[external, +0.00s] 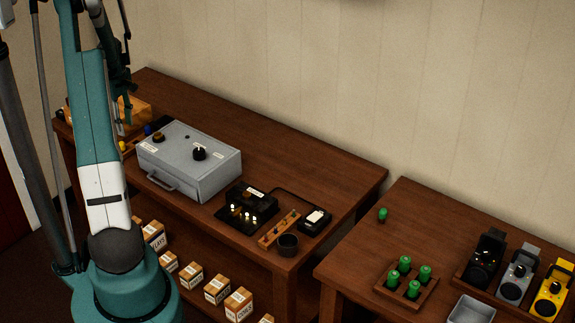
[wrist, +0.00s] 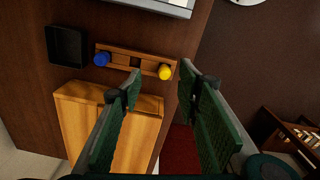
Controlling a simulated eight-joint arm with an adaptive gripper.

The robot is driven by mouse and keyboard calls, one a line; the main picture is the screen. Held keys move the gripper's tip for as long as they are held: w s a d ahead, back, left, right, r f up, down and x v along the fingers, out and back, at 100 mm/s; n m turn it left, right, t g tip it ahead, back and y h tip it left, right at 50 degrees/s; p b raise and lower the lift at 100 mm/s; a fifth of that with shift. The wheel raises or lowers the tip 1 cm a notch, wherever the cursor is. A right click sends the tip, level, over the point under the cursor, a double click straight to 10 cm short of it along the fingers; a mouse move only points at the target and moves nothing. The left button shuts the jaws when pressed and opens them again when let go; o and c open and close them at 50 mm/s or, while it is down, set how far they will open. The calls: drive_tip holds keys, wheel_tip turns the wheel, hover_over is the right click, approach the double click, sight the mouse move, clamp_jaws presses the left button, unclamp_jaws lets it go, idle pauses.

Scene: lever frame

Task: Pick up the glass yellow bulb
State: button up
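The yellow bulb (wrist: 165,71) sits at the right end of a wooden rack (wrist: 131,64) in the wrist view. In the external view the yellow bulb (external: 122,146) is a small spot left of the grey box, close to my arm. My gripper (wrist: 159,75) is open and empty, with its green fingers spread. The yellow bulb appears between the fingertips, nearer the right one. The distance left to it is hard to tell. In the external view my gripper (external: 124,118) is partly hidden and hangs above the table's left end.
A blue bulb (wrist: 101,59) sits at the rack's other end. A black tray (wrist: 67,46) and a wooden box (wrist: 108,120) are nearby. The grey box (external: 190,160) stands right of the rack. A second table (external: 335,265) holds green bulbs and several devices.

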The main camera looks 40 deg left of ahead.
sight(121, 142)
drive_tip(key=shift+s+a+f+n, duration=0.15)
drive_tip(key=shift+s+a+f, duration=0.25)
drive_tip(key=shift+a, duration=0.1)
drive_tip(key=shift+s+a+f+n, duration=0.15)
drive_tip(key=shift+s+a+f, duration=0.1)
drive_tip(key=shift+a+f, duration=0.2)
drive_tip(key=shift+f, duration=1.25)
drive_tip(key=shift+a+f, duration=0.1)
drive_tip(key=shift+f, duration=2.5)
drive_tip(key=c, duration=0.9)
